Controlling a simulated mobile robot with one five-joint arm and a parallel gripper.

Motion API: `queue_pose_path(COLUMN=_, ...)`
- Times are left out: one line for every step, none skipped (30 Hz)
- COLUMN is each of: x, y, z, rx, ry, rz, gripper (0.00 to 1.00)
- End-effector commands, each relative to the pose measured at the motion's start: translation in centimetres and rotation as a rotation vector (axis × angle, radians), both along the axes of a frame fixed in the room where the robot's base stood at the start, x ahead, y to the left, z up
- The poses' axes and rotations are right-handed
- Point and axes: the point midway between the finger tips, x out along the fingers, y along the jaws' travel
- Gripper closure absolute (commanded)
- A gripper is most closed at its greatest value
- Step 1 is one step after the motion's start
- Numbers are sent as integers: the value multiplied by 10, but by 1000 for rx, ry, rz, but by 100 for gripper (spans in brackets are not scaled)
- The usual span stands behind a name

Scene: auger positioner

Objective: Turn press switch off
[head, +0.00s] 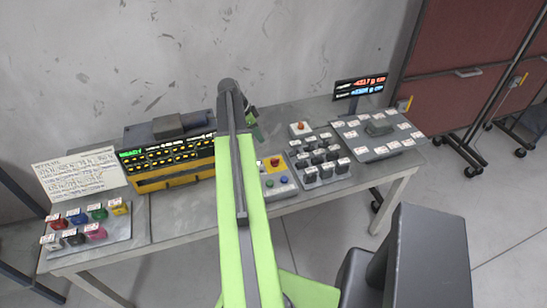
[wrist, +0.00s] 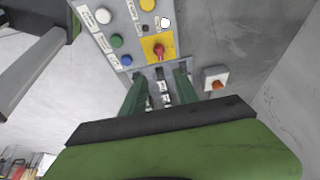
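A red rotary switch (wrist: 158,48) on a yellow square plate sits on a grey control panel, just beyond my fingertips in the wrist view. In the head view the red switch (head: 275,162) shows to the right of my arm. A separate small box with an orange-red knob (head: 300,126) stands behind it; it also shows at right in the wrist view (wrist: 216,84). I cannot read which label names the press. My gripper (wrist: 160,74) is open, its two green fingers apart with nothing held between them. In the head view it is mostly hidden by my arm.
The grey panel also carries white, green, blue and yellow buttons (wrist: 117,41). Right of it are a block of black switches (head: 318,160) and a labelled panel (head: 378,135). A yellow display unit (head: 168,160) and coloured blocks (head: 88,222) stand at left on the table.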

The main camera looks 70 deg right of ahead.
Motion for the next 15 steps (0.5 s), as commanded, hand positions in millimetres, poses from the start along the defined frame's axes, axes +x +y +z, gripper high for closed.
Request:
queue_pose_path(x=-2, y=-2, z=0, rx=-2, ry=0, rz=-7, gripper=64)
queue_pose_path(x=-2, y=-1, z=0, rx=-2, ry=-1, rz=-8, gripper=64)
queue_pose_path(x=-2, y=-1, z=-1, rx=-2, ry=-1, rz=-8, gripper=64)
queue_pose_path(x=-2, y=-1, z=-2, rx=-2, ry=0, rz=-7, gripper=64)
queue_pose_path(x=-3, y=-1, z=-4, rx=-2, ry=0, rz=-7, gripper=64)
queue_pose_path(x=-3, y=-2, z=-6, rx=-2, ry=0, rz=-6, gripper=64)
queue_pose_path(x=-4, y=-2, z=-9, rx=-2, ry=0, rz=-6, gripper=64)
queue_pose_path(x=-4, y=-3, z=-12, rx=-2, ry=0, rz=-6, gripper=64)
queue_pose_path(x=-5, y=-4, z=-17, rx=-2, ry=0, rz=-6, gripper=64)
queue_pose_path(x=-7, y=-5, z=-21, rx=-1, ry=-1, rz=-6, gripper=64)
queue_pose_path(x=-8, y=-6, z=-26, rx=-1, ry=-1, rz=-6, gripper=64)
queue_pose_path(x=-9, y=-7, z=-33, rx=-2, ry=-1, rz=-6, gripper=64)
queue_pose_path(x=-11, y=-8, z=-39, rx=-1, ry=-1, rz=-5, gripper=64)
queue_pose_path(x=-13, y=-10, z=-45, rx=-1, ry=-1, rz=-5, gripper=64)
queue_pose_path(x=-15, y=-12, z=-54, rx=-1, ry=-1, rz=-5, gripper=64)
